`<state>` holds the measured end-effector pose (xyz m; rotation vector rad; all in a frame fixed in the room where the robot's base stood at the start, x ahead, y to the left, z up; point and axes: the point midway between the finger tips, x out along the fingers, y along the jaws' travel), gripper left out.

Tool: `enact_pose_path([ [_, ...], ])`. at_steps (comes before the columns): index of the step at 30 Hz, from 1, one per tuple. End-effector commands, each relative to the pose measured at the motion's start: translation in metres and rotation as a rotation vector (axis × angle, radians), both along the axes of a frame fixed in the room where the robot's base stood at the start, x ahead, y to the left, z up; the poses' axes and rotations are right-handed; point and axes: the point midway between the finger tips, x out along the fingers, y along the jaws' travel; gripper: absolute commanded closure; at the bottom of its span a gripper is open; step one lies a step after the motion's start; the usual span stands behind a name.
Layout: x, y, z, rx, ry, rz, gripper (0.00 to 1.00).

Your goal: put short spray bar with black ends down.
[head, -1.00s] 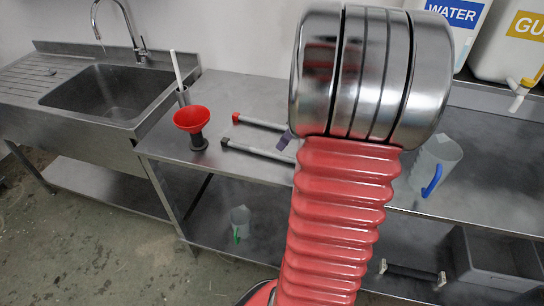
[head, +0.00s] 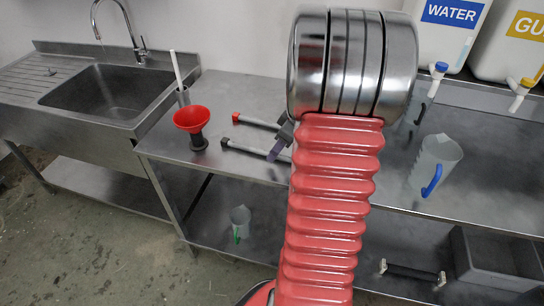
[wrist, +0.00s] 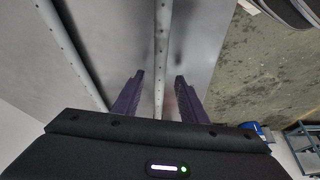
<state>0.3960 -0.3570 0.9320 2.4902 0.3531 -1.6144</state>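The grey spray bar with a black end (head: 245,149) lies on the steel table, near its front edge. Its right end is hidden behind my arm. In the wrist view the holed bar (wrist: 162,50) runs between my two purple fingers. My gripper (wrist: 160,77) is open, with a gap on each side of the bar. In the head view my gripper (head: 275,150) is partly hidden by my arm, over the right part of the bar.
A second grey bar with a red end (head: 255,121) lies behind, roughly parallel. A red funnel (head: 191,118) stands left of the bars. A clear jug with a blue handle (head: 436,160) stands at right. The sink (head: 110,92) is at far left.

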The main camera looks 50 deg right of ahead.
Motion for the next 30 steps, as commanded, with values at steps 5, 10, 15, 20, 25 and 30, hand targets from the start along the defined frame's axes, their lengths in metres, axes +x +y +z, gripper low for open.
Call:
enact_pose_path([
  [5,0.0065,0.0026,-0.015,0.001,0.0,-0.001,0.61],
  [10,0.0068,0.0024,-0.0158,0.0,-0.001,0.0,0.61],
  [15,0.0067,0.0023,-0.0158,0.0,0.0,-0.001,0.61],
  [20,0.0067,0.0024,-0.0157,0.0,0.0,-0.001,0.61],
  [25,0.0067,0.0024,-0.0157,0.0,0.0,0.0,0.69],
  [30,0.0067,0.0024,-0.0157,0.0,0.0,0.0,0.81],
])
